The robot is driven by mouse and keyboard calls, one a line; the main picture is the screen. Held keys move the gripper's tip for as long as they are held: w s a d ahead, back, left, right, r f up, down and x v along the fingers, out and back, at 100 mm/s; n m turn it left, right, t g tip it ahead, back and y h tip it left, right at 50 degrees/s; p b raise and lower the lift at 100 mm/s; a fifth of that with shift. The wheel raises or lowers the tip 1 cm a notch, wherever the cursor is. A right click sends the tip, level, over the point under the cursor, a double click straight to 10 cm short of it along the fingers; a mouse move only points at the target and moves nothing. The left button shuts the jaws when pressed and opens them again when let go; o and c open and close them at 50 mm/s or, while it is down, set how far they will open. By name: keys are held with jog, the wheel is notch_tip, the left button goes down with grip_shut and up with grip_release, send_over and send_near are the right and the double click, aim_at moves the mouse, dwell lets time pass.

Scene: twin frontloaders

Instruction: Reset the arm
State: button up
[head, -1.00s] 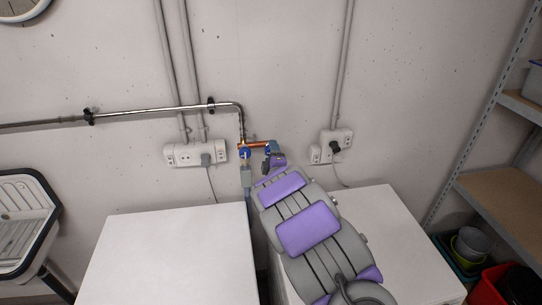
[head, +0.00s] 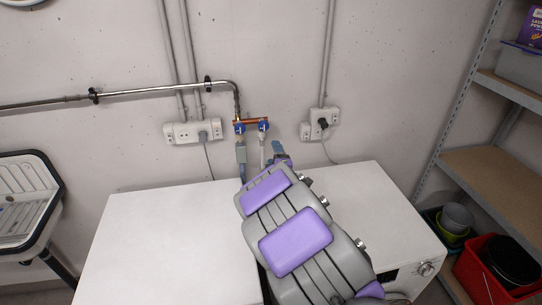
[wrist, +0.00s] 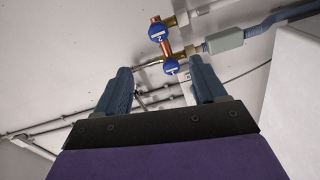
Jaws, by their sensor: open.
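My gripper (head: 281,152) shows at the far end of my grey and purple arm, just below and right of the blue-handled valves (head: 251,126) on the wall. In the wrist view, the two dark blue fingers of my gripper (wrist: 162,80) stand apart with nothing held between them. The copper pipe and its two blue valve handles (wrist: 164,50) lie above and beyond the fingers, apart from them as far as I can tell.
Two white machines stand below: the left one (head: 165,240) has a clear top, and my arm covers part of the right one (head: 370,200). Wall sockets (head: 192,132) flank the valves. A sink (head: 28,190) is at left. Shelves (head: 490,170) and a red bin (head: 480,278) are at right.

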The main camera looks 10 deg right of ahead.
jog(key=shift+s+a, duration=0.1)
jog(key=shift+a, duration=0.05)
jog(key=s+d+r+m+g+h, duration=0.1)
jog(key=s+d+m+g+h, duration=0.4)
jog(key=s+m+g, duration=0.7)
jog(key=s+a+m+g+y, duration=0.2)
jog(key=s+a+g, duration=0.1)
jog(key=s, duration=1.8)
jog(key=s+a+r+m+g+y, duration=0.1)
jog(key=s+a+m+g+y, duration=0.1)
jog(key=s, duration=1.9)
jog(key=a+g+y, duration=0.1)
jog(key=a+g, duration=0.1)
jog(key=shift+s+a+r+g, duration=0.2)
jog(key=shift+s+g, duration=0.15)
jog(key=shift+g, duration=0.05)
